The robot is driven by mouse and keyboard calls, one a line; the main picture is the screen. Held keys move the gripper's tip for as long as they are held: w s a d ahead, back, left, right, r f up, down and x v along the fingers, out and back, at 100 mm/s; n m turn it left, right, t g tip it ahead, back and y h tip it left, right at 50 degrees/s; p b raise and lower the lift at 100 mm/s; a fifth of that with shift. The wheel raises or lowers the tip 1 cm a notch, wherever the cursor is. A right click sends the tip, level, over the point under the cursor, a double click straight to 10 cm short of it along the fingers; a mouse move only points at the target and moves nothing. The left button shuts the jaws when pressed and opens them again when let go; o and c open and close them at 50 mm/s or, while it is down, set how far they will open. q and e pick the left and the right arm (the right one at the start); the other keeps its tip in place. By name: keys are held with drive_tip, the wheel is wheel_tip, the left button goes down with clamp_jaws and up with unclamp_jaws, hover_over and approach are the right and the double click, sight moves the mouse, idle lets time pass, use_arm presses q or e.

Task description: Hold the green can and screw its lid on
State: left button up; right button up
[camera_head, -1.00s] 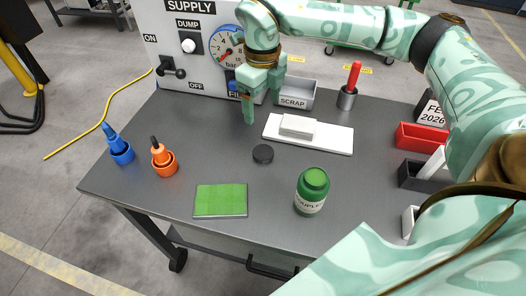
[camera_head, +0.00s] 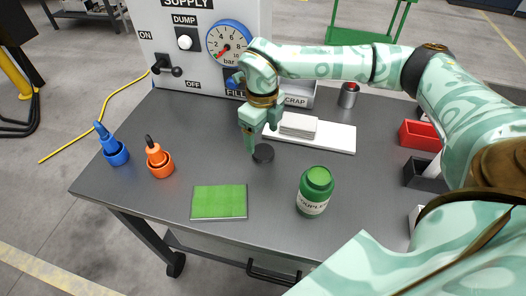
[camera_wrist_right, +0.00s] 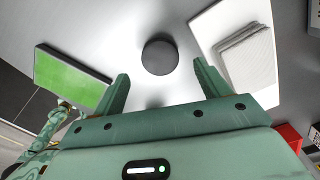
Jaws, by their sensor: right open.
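The green can (camera_head: 315,192) stands upright on the table, right of the green mat, with a pale label around its body and a green top. The black round lid (camera_head: 263,153) lies flat on the table, behind and left of the can. My right gripper (camera_head: 261,141) is open and empty, pointing down just above and behind the lid. In the right wrist view the lid (camera_wrist_right: 160,56) shows between and beyond the spread fingers (camera_wrist_right: 160,72). I cannot tell the exact height gap. My left gripper is not in view.
The green mat (camera_head: 219,201) lies left of the can. A white board (camera_head: 336,138) with a pale block is behind. Blue (camera_head: 117,155) and orange (camera_head: 160,166) holders stand at left. Red (camera_head: 419,135) and dark bins line the right. The supply panel (camera_head: 180,66) stands at the back.

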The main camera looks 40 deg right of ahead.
sight(262, 150)
wheel_tip(262, 150, down, 5)
drive_tip(key=shift+f+b, duration=0.15)
drive_tip(key=shift+b, duration=0.8)
drive_tip(key=c, duration=1)
